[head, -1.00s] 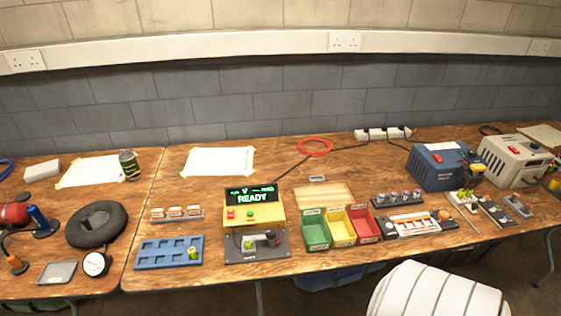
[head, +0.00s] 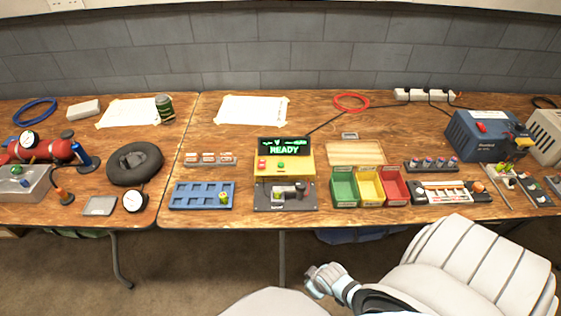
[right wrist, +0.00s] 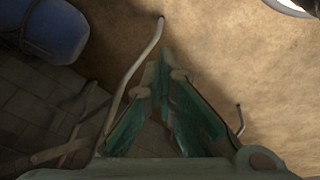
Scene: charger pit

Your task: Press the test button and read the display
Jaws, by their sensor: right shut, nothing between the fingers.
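The tester (head: 266,180) is a yellow box on the table's front half. Its dark display (head: 284,147) reads READY in large green letters, with a smaller line above that I cannot read. A red button (head: 262,164) and a green button (head: 281,165) sit on its face. A dark base with a grey fixture (head: 288,192) is in front of it. My right gripper (head: 312,283) is below the table's front edge, apart from the tester. In the right wrist view its green fingers (right wrist: 164,75) are shut and empty, over the floor. My left gripper is not in view.
A blue tray (head: 183,205) with one small cell (head: 223,198) lies left of the tester. Green (head: 345,203), yellow (head: 370,202) and red bins (head: 395,202) stand to its right. A table leg (head: 282,255) stands below the edge.

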